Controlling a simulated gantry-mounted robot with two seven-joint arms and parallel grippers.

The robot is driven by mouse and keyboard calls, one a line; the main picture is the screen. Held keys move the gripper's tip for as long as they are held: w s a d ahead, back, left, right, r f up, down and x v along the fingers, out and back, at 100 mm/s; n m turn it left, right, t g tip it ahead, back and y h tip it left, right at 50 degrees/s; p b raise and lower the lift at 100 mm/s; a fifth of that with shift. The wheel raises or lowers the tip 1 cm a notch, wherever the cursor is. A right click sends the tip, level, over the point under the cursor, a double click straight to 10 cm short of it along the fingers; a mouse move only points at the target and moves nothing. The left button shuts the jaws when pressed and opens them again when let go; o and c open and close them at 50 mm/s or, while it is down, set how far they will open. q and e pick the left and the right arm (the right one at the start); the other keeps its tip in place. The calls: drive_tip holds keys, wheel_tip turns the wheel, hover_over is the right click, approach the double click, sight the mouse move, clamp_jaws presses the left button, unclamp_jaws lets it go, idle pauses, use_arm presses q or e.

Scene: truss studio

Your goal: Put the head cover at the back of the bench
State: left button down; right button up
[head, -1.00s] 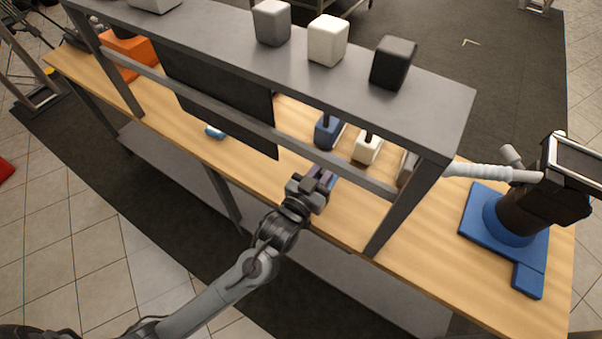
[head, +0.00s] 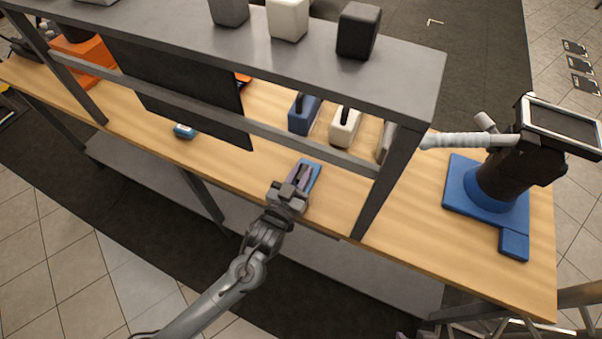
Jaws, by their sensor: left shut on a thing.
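My left gripper (head: 299,178) reaches in from the front edge of the bench (head: 410,250), below the raised shelf. A flat blue part (head: 314,175) shows just beyond and to the right of the fingers. I cannot tell whether it belongs to the held piece or lies under it. The fingers hide much of the held piece. The back of the bench is partly hidden by the shelf. My right gripper is not in view.
A grey shelf (head: 200,35) with posts and a crossbar (head: 270,130) runs over the bench. Behind the bar stand a blue block (head: 303,117) and a white block (head: 344,130). A dark panel (head: 180,90) hangs left. A device on a blue base (head: 473,198) stands right.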

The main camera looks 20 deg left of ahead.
use_arm(q)
drive_tip(key=shift+f, duration=0.15)
drive_tip(key=c, duration=1)
unclamp_jaws()
